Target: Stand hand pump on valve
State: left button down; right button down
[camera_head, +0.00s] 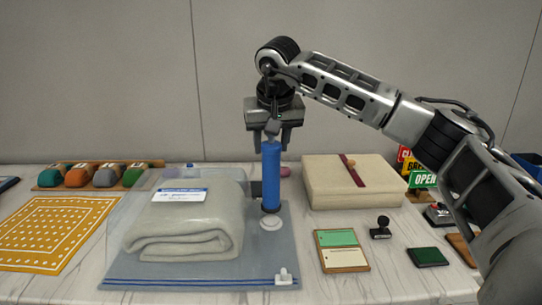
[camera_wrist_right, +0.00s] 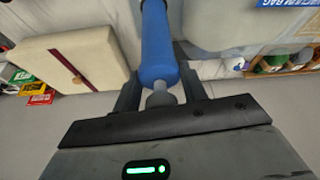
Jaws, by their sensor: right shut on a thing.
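The hand pump (camera_head: 271,175) is a blue cylinder, held upright with its lower end down. My right gripper (camera_head: 272,137) is shut on its top end from above; the right wrist view shows the fingers around the grey handle of the pump (camera_wrist_right: 158,50). The round white valve (camera_head: 271,223) lies on the clear storage bag (camera_head: 200,270), directly under the pump. The pump's lower end is just above or at the valve's far edge; I cannot tell if they touch. My left gripper is not in view.
A folded beige blanket (camera_head: 190,228) fills the bag left of the pump. A beige box (camera_head: 352,183) stands behind right. A yellow cloth (camera_head: 55,230) lies left. A green-and-cream card (camera_head: 341,251), black stamp (camera_head: 381,229) and green pad (camera_head: 427,257) lie right.

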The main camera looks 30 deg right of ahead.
jog(key=x, duration=0.3)
jog(key=shift+s+a+f, duration=0.1)
jog(key=shift+s+f, duration=0.2)
jog(key=shift+f, duration=0.2)
jog(key=c, duration=0.8)
grip_release()
notch_tip(320, 180, up, 11)
send_over(271, 157)
jog(key=s, duration=0.2)
jog(key=shift+s+a, duration=0.1)
jog(key=shift+a, duration=0.2)
